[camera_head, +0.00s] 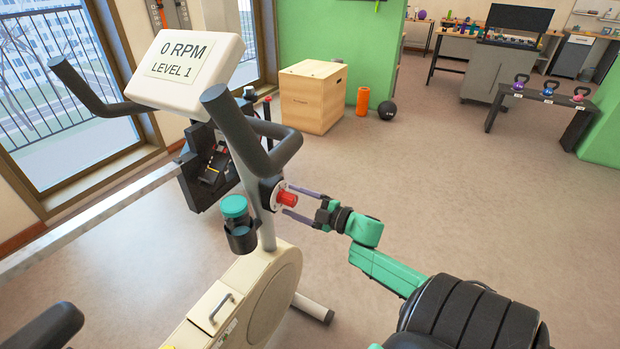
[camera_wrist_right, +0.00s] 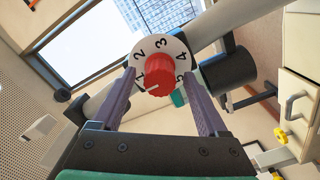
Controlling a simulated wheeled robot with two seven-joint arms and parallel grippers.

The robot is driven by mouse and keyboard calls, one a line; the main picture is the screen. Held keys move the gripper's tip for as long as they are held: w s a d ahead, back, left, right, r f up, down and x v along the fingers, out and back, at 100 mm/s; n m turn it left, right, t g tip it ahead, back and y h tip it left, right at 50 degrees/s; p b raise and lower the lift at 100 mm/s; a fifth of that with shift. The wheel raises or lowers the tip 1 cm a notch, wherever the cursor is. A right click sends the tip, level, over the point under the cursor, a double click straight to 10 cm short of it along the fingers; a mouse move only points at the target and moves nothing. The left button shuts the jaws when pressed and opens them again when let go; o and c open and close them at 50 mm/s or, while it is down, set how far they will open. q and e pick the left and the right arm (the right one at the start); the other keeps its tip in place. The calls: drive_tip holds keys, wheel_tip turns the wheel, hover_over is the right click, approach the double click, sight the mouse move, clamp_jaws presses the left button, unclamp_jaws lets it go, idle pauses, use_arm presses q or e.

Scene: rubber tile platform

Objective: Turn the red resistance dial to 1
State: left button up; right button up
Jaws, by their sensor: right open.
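The red resistance dial (camera_head: 287,198) sits on the post of a cream exercise bike, below the handlebars. In the right wrist view the red knob (camera_wrist_right: 158,75) stands on a white disc numbered 1 to 5, and its white mark points to the lower left, near the 1. The bike's console (camera_head: 185,70) reads 0 RPM and LEVEL 1. My right gripper (camera_head: 285,200) is open, with its two fingers on either side of the dial; they also show in the right wrist view (camera_wrist_right: 158,80). Gaps show between fingers and knob. My left gripper is not in view.
A teal-lidded bottle (camera_head: 235,206) sits in a holder left of the dial. Black handlebars (camera_head: 228,120) rise above it. A wooden box (camera_head: 312,96), an orange roller (camera_head: 362,103) and a black ball (camera_head: 386,110) stand behind.

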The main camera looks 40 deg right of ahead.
drive_tip(key=v, duration=1.4)
drive_tip(key=shift+f, duration=0.1)
drive_tip(key=s+d+f+m+g+h, duration=0.1)
drive_tip(key=s+f+m+g+h, duration=0.15)
drive_tip(key=f, duration=0.65)
drive_tip(key=s+f+m+g+h, duration=0.2)
drive_tip(key=s+f+m, duration=0.15)
drive_tip(key=f, duration=0.55)
drive_tip(key=s+d+f+m+g+h, duration=0.1)
drive_tip(key=s+f+m+g+h, duration=0.2)
drive_tip(key=f, duration=0.6)
drive_tip(key=s+a+f+m+g+y+p, duration=0.1)
drive_tip(key=s+a+f+g, duration=0.7)
drive_tip(key=s+a+f, duration=0.8)
drive_tip(key=a+f+m+y, duration=0.1)
drive_tip(key=a+f+m, duration=0.1)
drive_tip(key=a, duration=0.1)
drive_tip(key=shift+s+f+g, duration=0.2)
drive_tip(key=shift+s+g, duration=0.15)
drive_tip(key=shift+s, duration=0.05)
drive_tip(key=shift+a, duration=0.1)
